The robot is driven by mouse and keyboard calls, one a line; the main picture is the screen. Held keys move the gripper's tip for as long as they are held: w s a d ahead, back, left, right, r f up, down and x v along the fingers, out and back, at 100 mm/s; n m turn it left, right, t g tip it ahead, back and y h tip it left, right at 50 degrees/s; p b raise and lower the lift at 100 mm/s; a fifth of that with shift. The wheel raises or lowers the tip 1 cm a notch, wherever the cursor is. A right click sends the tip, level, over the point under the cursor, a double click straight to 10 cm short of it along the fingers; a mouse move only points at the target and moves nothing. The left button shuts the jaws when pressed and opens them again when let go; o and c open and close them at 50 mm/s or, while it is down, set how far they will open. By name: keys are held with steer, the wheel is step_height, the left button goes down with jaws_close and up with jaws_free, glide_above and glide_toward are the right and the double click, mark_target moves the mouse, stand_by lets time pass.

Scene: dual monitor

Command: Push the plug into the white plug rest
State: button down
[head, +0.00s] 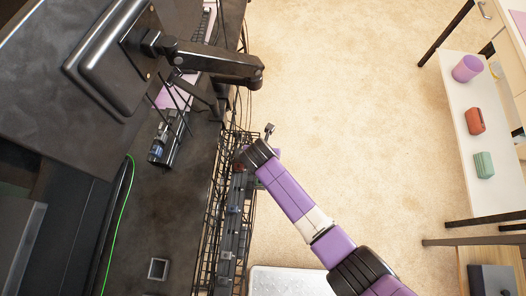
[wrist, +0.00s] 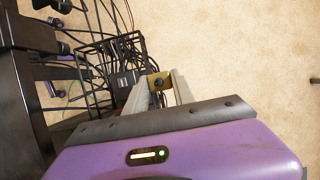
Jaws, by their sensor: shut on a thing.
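My gripper (wrist: 158,80) shows in the wrist view with two pale fingers reaching away from the camera. It is shut on a small dark and brass-coloured piece (wrist: 157,84), seemingly the plug; its shape is hard to tell. In the head view my gripper (head: 262,142) is at the right side of the black wire cable basket along the desk's edge, and the plug is hidden there. I cannot make out a white plug rest for certain in either view.
The wire basket (head: 212,215) holds cables and a dark power strip (head: 234,225), close to my gripper. A monitor arm (head: 220,65) juts over the dark desk (head: 135,235). Beige carpet (head: 350,90) lies open to the right. A white shelf (head: 470,140) stands far right.

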steer(key=shift+f+b, duration=0.9)
steer(key=shift+f, duration=0.45)
steer(key=c, duration=1)
jaws_free()
steer(key=shift+r, duration=0.1)
steer(key=p+v, duration=0.1)
steer(key=v, duration=0.6)
steer(key=shift+r, duration=0.3)
steer(key=shift+s, duration=0.15)
